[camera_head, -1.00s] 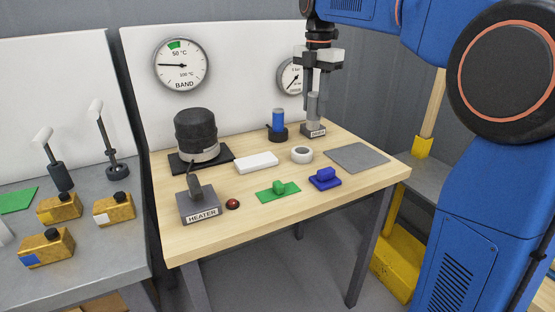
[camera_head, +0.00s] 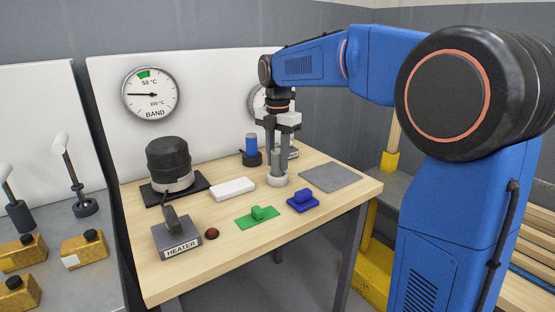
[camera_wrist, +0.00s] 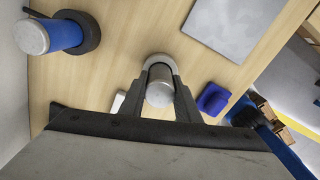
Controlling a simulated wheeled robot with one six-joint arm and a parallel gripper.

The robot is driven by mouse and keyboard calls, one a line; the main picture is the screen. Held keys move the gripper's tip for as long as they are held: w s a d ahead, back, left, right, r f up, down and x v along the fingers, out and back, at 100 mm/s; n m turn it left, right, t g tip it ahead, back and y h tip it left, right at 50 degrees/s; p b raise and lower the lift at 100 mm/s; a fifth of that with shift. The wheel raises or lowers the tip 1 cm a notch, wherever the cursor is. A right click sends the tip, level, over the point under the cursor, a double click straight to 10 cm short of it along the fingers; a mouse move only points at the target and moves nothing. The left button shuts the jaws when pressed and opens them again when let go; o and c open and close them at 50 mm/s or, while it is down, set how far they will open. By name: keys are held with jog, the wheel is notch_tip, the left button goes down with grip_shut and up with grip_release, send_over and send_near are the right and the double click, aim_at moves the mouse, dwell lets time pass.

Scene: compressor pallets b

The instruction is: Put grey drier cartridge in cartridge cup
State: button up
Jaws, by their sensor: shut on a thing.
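The grey drier cartridge (camera_wrist: 160,88) is upright between the two fingers of my gripper (camera_head: 277,153), which is shut on it. In the wrist view I look down on its pale round top. The cartridge cup, a low white ring (camera_head: 277,181), stands on the wooden table directly beneath; its rim (camera_wrist: 157,58) shows behind the cartridge in the wrist view. The cartridge's lower end meets the ring in the head view. I cannot tell whether it is inside or just above.
A blue cartridge (camera_head: 251,143) in a black holder stands behind. A white block (camera_head: 232,188), green piece (camera_head: 258,215) and blue piece (camera_head: 302,201) lie nearby. A grey plate (camera_head: 330,177) lies right. The heater (camera_head: 176,236) and black-topped canister (camera_head: 169,163) are left.

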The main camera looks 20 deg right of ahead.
jog(key=shift+f, duration=0.2)
jog(key=o, duration=1.1)
jog(key=shift+c, duration=0.2)
jog(key=shift+r, duration=0.1)
notch_tip(320, 180, up, 12)
jog(key=shift+s, duration=0.1)
